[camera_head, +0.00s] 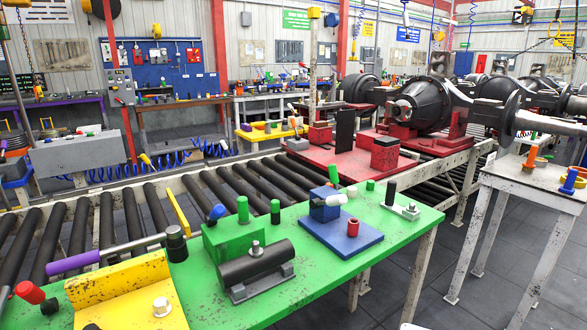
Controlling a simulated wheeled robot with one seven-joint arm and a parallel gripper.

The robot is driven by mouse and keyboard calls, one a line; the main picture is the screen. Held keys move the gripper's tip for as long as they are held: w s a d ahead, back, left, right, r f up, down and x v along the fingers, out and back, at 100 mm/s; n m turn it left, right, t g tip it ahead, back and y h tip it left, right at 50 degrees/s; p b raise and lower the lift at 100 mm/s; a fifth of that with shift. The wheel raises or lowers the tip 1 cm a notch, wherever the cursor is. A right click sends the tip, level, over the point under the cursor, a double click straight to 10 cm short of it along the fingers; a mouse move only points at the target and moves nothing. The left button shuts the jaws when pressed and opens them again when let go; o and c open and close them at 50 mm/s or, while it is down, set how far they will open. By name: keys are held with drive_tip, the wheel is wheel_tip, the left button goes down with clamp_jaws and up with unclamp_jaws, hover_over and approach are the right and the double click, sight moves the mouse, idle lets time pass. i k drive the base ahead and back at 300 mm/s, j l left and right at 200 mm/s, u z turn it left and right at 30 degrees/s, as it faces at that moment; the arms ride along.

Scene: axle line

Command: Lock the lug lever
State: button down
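No part is marked as the lug lever, and I cannot tell for sure which one it is. A long lever with a purple grip (75,262) lies nearly level at the left of the green table (385,250). Its grey rod runs right to a black cylindrical head (176,243). A smaller fixture, a blue block (324,205) with a grey part and a green tip, stands on a blue plate in the middle of the table. A red-knobbed part (30,292) is at the lower left edge. My gripper is not in view.
The table holds a yellow bracket (130,295), a green block (232,238), a dark cylinder on a grey base (256,265) and a red cylinder (353,228). A roller conveyor (150,205) and axle housings (420,105) are behind. A white table (535,180) is right; floor between is clear.

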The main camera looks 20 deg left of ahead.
sight(333, 171)
drive_tip(key=i+u, duration=0.3)
drive_tip(key=u, duration=0.15)
drive_tip(key=i+l+u, duration=0.2)
drive_tip(key=u, duration=0.25)
drive_tip(key=i+l+u, duration=0.45)
drive_tip(key=k+j, duration=0.05)
drive_tip(key=j, duration=0.05)
